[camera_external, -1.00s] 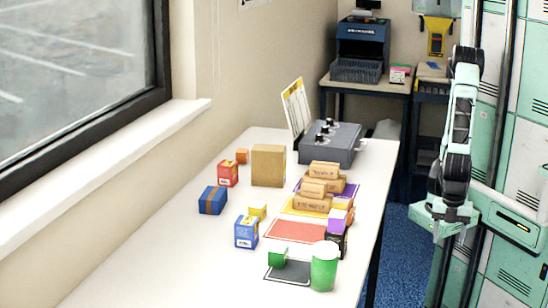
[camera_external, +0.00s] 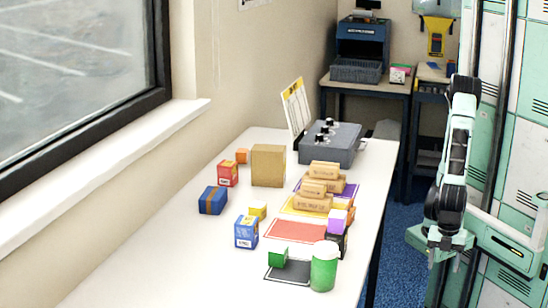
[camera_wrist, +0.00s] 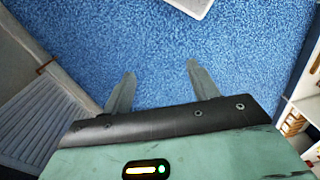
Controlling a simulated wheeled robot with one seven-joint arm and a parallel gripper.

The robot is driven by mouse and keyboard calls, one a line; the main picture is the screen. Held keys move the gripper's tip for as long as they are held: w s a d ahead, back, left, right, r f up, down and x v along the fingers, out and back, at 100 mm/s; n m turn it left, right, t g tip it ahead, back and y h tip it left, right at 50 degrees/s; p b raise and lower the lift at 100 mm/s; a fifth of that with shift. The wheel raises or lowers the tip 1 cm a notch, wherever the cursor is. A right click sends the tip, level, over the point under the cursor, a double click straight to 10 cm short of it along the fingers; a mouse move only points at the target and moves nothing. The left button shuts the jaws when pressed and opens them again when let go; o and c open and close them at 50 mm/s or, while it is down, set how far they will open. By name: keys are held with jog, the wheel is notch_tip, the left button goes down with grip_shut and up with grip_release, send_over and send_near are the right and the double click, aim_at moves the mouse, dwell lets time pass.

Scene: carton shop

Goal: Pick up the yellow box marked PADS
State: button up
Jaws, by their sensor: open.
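A small yellow box (camera_external: 258,209) sits on the white table, just behind a blue and white box (camera_external: 246,231). Its marking is too small to read, and its lower part is partly hidden. My gripper (camera_external: 447,243) is to the right of the table, over the floor and well apart from the yellow box. In the wrist view my gripper (camera_wrist: 157,70) is open and empty, with both fingers spread above the blue carpet.
The white table (camera_external: 150,262) also holds a red box (camera_external: 228,173), a brown carton (camera_external: 268,166), a dark blue box (camera_external: 212,200), stacked brown packages (camera_external: 312,203), a green cup (camera_external: 324,266) and a grey control box (camera_external: 330,144). The table's front left is clear.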

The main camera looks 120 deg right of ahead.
jog(key=shift+o, duration=0.4)
jog(key=shift+r, duration=0.1)
jog(key=w+d+r+n+t+h+p, duration=0.35)
jog(key=w+r+n+p, duration=0.9)
jog(key=p, duration=1.15)
jog(key=w+d+r+m+t+h+p, duration=0.1)
jog(key=w+d+r+m+p, duration=0.1)
jog(key=w+d+r, duration=0.3)
jog(key=w+d+r+m+h+p, duration=0.2)
jog(key=w+r, duration=0.1)
jog(key=w, duration=0.5)
jog(key=w+d+r+m+t+h+p, duration=0.1)
jog(key=w+d+r+m+p, duration=0.1)
jog(key=w+d+r+p, duration=0.3)
jog(key=n+t+h+p, duration=0.3)
jog(key=n+h+p, duration=0.1)
jog(key=n, duration=0.8)
send_near(264, 206)
jog(key=x, duration=0.7)
jog(key=shift+d+r, duration=0.2)
jog(key=shift+f+p+x, duration=0.2)
jog(key=shift+p+x, duration=0.6)
jog(key=shift+x, duration=1.4)
jog(key=shift+a, duration=0.1)
